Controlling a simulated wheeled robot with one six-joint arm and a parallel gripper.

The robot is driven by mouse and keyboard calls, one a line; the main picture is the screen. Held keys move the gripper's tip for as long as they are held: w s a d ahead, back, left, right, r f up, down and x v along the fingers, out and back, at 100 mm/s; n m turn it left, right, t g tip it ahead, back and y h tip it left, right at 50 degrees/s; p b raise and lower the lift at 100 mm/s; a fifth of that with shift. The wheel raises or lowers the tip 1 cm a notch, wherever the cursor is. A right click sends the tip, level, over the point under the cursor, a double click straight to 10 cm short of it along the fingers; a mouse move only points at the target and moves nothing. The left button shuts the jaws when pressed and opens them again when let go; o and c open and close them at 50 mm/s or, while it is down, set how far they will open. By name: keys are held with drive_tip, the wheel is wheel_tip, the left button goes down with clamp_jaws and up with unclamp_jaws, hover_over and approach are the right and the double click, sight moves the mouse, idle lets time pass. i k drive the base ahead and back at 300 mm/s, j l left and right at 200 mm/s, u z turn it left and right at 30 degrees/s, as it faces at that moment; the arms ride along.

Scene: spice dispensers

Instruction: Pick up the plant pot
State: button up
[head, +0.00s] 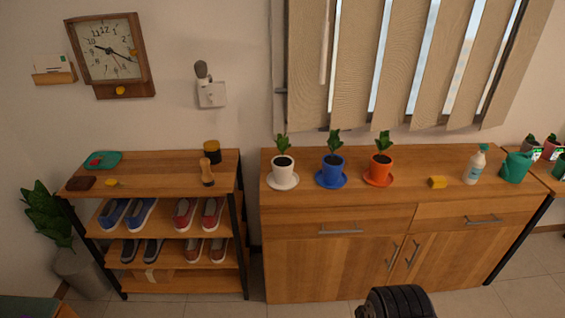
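Three small potted plants stand upright in a row on the wooden cabinet, each on a saucer of its own colour. They are a white plant pot (283,168), a blue plant pot (333,170) and an orange plant pot (379,168). Each holds a leafy green plant. A larger leafy plant in a grey pot (82,272) stands on the floor at the far left, beside the shoe rack. Small pots with labels (547,147) show at the right edge, partly cut off. My gripper's fingers are not visible in the head view.
The cabinet (340,245) also bears a yellow sponge-like block (437,182), a spray bottle (475,165) and a green watering can (515,167). Its top is clear in front of the spray bottle. A shoe rack (140,170) stands to the left. Window blinds (400,60) hang behind.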

sight(282, 165)
drive_tip(key=i+l, duration=0.15)
drive_tip(key=i, duration=0.4)
drive_tip(key=i+l, duration=0.2)
drive_tip(key=i, duration=0.4)
drive_tip(key=j+u, duration=0.05)
